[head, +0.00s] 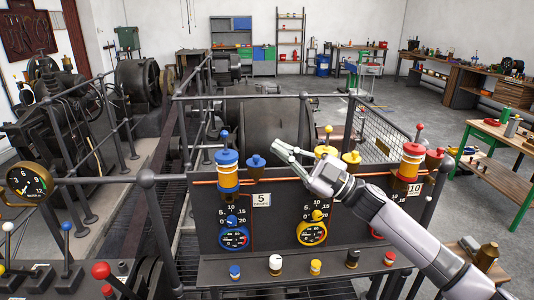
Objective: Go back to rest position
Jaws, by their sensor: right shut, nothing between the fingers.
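My right gripper (289,151) is in the head view, its arm coming in from the lower right. Its fingers are shut and empty, pointing left in front of the top edge of the dark control panel (275,215). It lies between the blue-capped yellow cylinder (228,172) and the yellow-topped fittings near the panel's middle. It partly hides the yellow fittings behind it. My left gripper is out of view.
The panel carries a blue gauge (234,237), a yellow gauge (312,233) and a red-topped cylinder (411,160). Levers and a brass gauge (30,181) stand at left. A green workbench (507,140) is at right. Open floor lies behind, right of the railings.

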